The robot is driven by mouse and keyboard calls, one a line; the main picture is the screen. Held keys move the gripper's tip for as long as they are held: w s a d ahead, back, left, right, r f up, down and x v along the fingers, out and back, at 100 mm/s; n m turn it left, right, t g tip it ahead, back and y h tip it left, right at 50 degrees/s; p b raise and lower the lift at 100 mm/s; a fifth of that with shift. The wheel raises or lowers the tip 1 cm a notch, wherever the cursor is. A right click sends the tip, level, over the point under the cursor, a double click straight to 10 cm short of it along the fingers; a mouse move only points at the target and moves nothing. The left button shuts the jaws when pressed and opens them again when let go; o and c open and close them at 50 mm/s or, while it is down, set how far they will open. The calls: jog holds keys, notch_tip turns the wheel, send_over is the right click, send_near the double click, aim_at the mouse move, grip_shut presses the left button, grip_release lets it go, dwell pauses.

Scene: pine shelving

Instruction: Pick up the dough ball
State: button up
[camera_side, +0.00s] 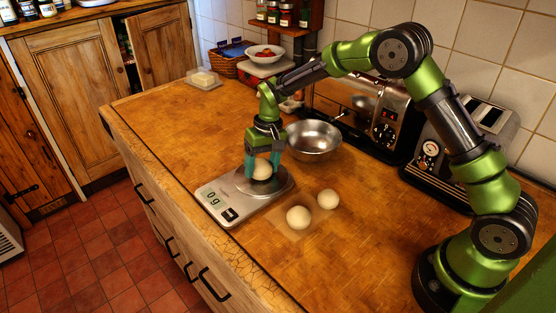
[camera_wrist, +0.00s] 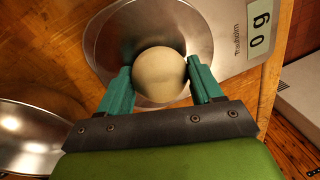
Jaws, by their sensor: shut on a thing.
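A pale dough ball (camera_side: 262,169) is between the teal fingers of my gripper (camera_side: 263,166), right over the round steel plate of the kitchen scale (camera_side: 213,203). In the wrist view the dough ball (camera_wrist: 160,74) has a finger against each side, and my gripper (camera_wrist: 160,85) is shut on it. The scale (camera_wrist: 236,38) shows 0 g in both views. I cannot tell whether the ball touches the plate. Two more dough balls lie on the counter to the right of the scale, one nearer (camera_side: 298,217) and one farther (camera_side: 328,198).
A steel bowl (camera_side: 314,139) stands just behind the scale. Behind it are a chrome toaster oven (camera_side: 358,105) and a toaster (camera_side: 462,140) along the tiled wall. A butter dish (camera_side: 204,80) sits at the far left. The wooden counter (camera_side: 165,125) is clear left of the scale.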

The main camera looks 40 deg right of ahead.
aim_at(262, 164)
jog(key=shift+r, duration=0.5)
jog(key=r, duration=0.2)
jog(key=shift+s+d+r, duration=0.1)
jog(key=shift+s+r, duration=0.3)
jog(key=s+d+r, duration=0.1)
jog(key=s+d, duration=0.1)
jog(key=s, duration=1.2)
jog(key=w+d+r, duration=0.2)
jog(key=w+d, duration=0.5)
jog(key=d, duration=0.1)
jog(key=w+d+r, duration=0.3)
jog(key=w+d, duration=0.3)
jog(key=d, duration=0.3)
jog(key=shift+w, duration=0.4)
jog(key=shift+f, duration=3.4)
jog(key=shift+f, duration=1.9)
